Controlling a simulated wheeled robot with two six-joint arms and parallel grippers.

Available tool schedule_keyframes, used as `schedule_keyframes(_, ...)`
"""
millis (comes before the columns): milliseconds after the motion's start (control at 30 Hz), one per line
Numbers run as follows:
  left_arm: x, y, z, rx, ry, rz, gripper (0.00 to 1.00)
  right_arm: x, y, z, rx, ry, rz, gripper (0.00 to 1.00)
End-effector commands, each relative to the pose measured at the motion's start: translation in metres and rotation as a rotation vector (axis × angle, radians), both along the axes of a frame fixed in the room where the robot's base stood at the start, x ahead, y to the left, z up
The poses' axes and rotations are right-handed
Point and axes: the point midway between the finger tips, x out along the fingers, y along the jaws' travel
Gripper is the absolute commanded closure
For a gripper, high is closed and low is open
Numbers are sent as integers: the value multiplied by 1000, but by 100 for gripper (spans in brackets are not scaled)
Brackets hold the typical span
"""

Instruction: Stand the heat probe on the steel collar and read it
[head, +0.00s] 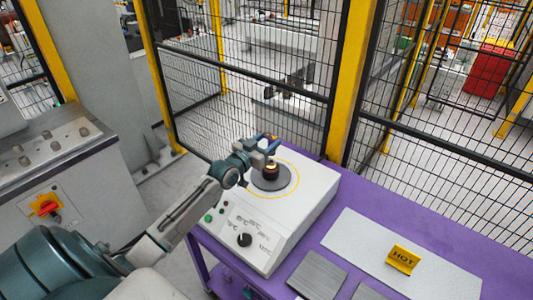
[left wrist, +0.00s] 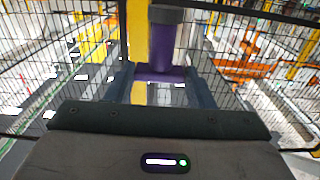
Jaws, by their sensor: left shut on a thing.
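My left gripper (head: 268,146) reaches in over the white heater unit (head: 232,206), its blue fingers above the round grey plate. A small dark brown ring-like piece with a bright top, which looks like the steel collar (head: 271,173), sits on that plate. In the left wrist view a dark purple cylinder with a grey end, probably the heat probe (left wrist: 162,45), shows between the fingers, and the gripper is shut on it. In the head view the probe is mostly hidden by the fingers. I cannot tell whether it touches the collar. No reading can be made out. My right gripper is out of view.
The heater, with a black knob (head: 244,240), stands on a purple table (head: 435,255). To its right lie a pale plate (head: 352,249) with a yellow HOT sign (head: 403,259) and grey pads (head: 318,275). A mesh fence with a yellow post (head: 350,80) stands close behind.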

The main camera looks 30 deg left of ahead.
Motion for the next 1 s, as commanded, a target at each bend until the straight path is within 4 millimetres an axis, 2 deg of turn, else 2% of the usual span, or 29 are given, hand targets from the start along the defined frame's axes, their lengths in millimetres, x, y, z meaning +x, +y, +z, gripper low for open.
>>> schedule_keyframes(33,-1,-1,-16,-6,9,1,75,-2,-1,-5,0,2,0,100)
schedule_keyframes(167,-2,-1,-32,-5,6,1,75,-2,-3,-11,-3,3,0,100)
schedule_keyframes(600,-2,-1,-38,-2,5,1,75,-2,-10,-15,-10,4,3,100)
schedule_keyframes(633,-2,-1,-37,-2,5,1,48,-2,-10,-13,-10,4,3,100)
schedule_keyframes(733,-2,-1,-37,-2,5,1,30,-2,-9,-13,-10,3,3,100)
schedule_keyframes(1000,-2,-1,-36,-2,5,1,30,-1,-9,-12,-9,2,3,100)
